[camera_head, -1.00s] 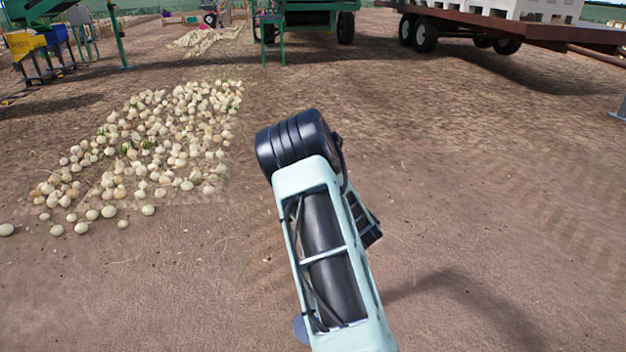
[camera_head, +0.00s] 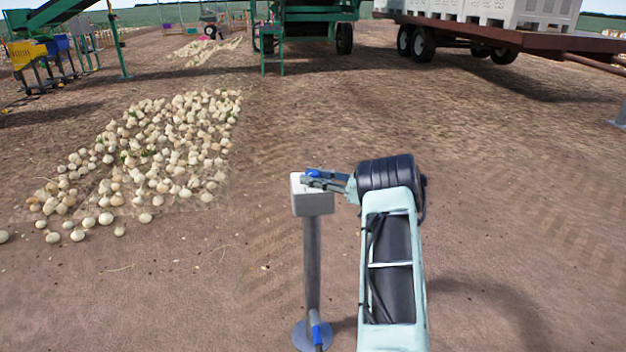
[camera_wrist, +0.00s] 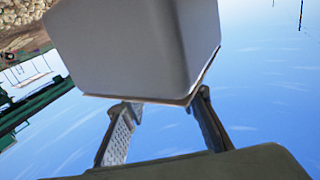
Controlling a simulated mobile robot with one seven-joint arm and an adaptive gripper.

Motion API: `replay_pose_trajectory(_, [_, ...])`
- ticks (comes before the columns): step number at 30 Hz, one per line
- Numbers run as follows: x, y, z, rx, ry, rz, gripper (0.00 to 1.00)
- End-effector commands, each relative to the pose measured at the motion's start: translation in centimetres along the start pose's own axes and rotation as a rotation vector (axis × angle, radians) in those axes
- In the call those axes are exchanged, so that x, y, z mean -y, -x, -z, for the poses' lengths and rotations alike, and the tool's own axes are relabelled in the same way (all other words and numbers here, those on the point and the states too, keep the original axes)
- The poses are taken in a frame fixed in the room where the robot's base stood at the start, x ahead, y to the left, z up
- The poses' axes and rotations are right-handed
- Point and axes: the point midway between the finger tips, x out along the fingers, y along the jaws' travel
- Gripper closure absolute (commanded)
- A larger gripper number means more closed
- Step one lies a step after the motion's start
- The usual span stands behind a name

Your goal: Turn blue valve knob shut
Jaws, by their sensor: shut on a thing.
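A pale grey box (camera_head: 313,203) stands on a grey post with a round foot. The blue valve knob (camera_head: 314,173) is at the top of this box, partly covered by my gripper (camera_head: 311,182). My gripper reaches in from the right, level with the box top, and is shut on the knob. In the wrist view the box (camera_wrist: 140,45) fills the upper middle, above the two fingers of my gripper (camera_wrist: 167,104). The fingers stand apart there, and the knob between them is not visible. The knob's turn angle cannot be told.
A blue fitting (camera_head: 316,330) sits low on the post near its foot. A heap of onions (camera_head: 160,150) lies on the ground to the left. A trailer with white bins (camera_head: 480,25) and green machinery (camera_head: 310,20) stand far back. The ground around the post is clear.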

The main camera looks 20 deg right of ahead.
Motion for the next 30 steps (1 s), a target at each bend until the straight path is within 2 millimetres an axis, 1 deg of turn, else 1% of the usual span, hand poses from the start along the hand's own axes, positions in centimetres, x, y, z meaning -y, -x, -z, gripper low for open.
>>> replay_pose_trajectory(15, [-0.1, -0.17, 0.1, -0.006, 0.005, 0.189, 0.97])
replay_pose_trajectory(30, [-0.03, -0.26, 0.34, -0.007, 0.004, 0.267, 0.97])
